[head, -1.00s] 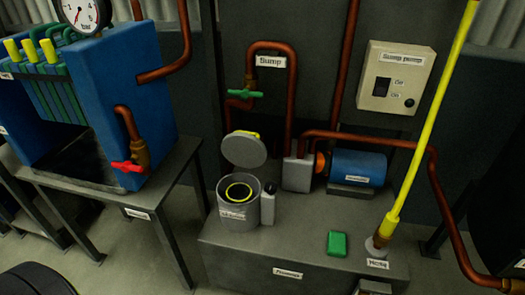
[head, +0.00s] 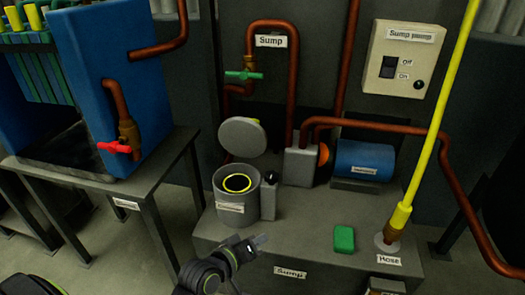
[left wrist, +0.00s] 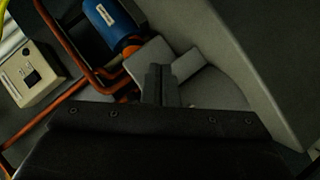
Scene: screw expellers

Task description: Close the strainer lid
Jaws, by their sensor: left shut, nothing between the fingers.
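The strainer is a grey cylindrical pot (head: 223,207) on the sump top, with a yellow-rimmed dark ring (head: 238,183) visible inside. Its round grey lid (head: 242,137) stands raised and tilted behind the open mouth. My left gripper (head: 258,241) is in the head view, in front of and to the right of the pot, over the sump's front edge. It is shut and empty, apart from the lid. In the left wrist view the closed fingers (left wrist: 160,82) show against grey surfaces I cannot identify surely. My right gripper is not in view.
A small grey bottle-like part with a black knob (head: 269,192) stands beside the pot. The blue pump motor (head: 362,160), copper pipes (head: 291,85), a green block (head: 344,239) and the yellow hose pole (head: 425,150) are to the right. A blue machine (head: 125,60) stands left.

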